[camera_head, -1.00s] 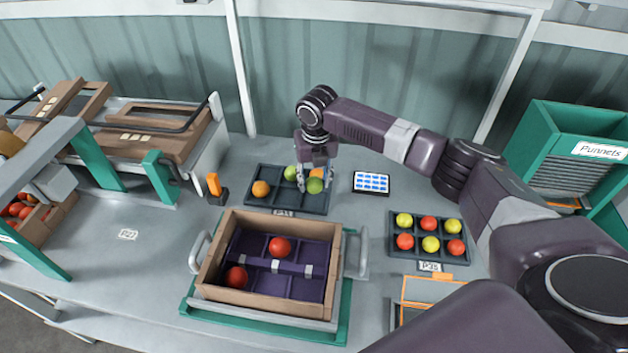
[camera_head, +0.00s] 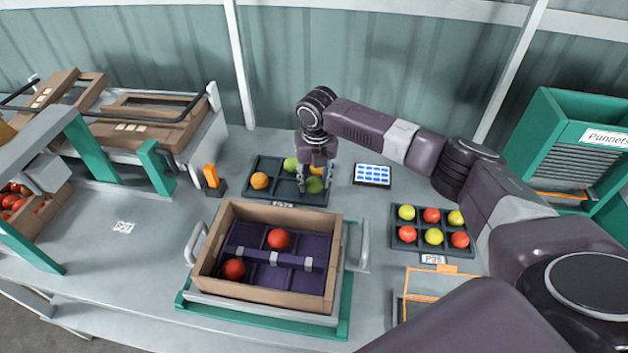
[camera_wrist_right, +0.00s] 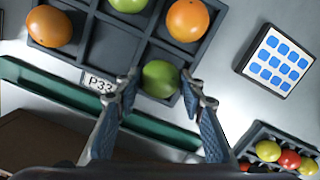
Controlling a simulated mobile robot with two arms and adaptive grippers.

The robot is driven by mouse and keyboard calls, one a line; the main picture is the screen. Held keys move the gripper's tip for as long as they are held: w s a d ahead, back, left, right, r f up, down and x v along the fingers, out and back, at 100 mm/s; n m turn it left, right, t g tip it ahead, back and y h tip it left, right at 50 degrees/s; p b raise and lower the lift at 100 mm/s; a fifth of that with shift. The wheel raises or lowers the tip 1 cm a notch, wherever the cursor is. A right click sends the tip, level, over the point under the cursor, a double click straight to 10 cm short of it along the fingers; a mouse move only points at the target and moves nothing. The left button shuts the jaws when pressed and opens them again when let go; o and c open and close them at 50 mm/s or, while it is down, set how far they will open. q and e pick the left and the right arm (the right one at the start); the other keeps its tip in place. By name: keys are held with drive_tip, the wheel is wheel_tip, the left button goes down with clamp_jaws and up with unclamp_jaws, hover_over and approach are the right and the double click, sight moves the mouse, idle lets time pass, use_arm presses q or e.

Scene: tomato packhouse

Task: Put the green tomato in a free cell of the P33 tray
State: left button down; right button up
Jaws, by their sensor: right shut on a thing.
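The green tomato (camera_wrist_right: 160,78) is between the two fingers of my right gripper (camera_wrist_right: 163,84), which is shut on it. It is at the front right cell of the P33 tray, low over or in that cell; contact with the floor is hard to tell. In the head view the green tomato (camera_head: 314,185) shows below my right gripper (camera_head: 314,180). The dark P33 tray (camera_head: 284,196) also holds an orange tomato (camera_head: 260,181) front left, another green tomato (camera_head: 290,164) back middle and an orange one (camera_head: 316,169) back right. Its front middle cell (camera_wrist_right: 110,45) is empty. My left gripper is out of view.
A wooden crate (camera_head: 210,262) with two red tomatoes stands in front of the tray. A tablet with blue squares (camera_head: 372,174) lies to its right. A filled P25 tray (camera_head: 432,249) is farther right. An orange scanner-like device (camera_head: 212,177) stands left.

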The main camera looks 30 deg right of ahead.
drive_tip(key=shift+f, duration=0.55)
drive_tip(key=o, duration=0.9)
drive_tip(key=c, duration=0.3)
drive_tip(key=shift+c, duration=0.2)
drive_tip(key=shift+r, duration=0.1)
wheel_tip(320, 180, up, 7)
drive_tip(key=p, duration=0.6)
drive_tip(key=shift+p, duration=0.4)
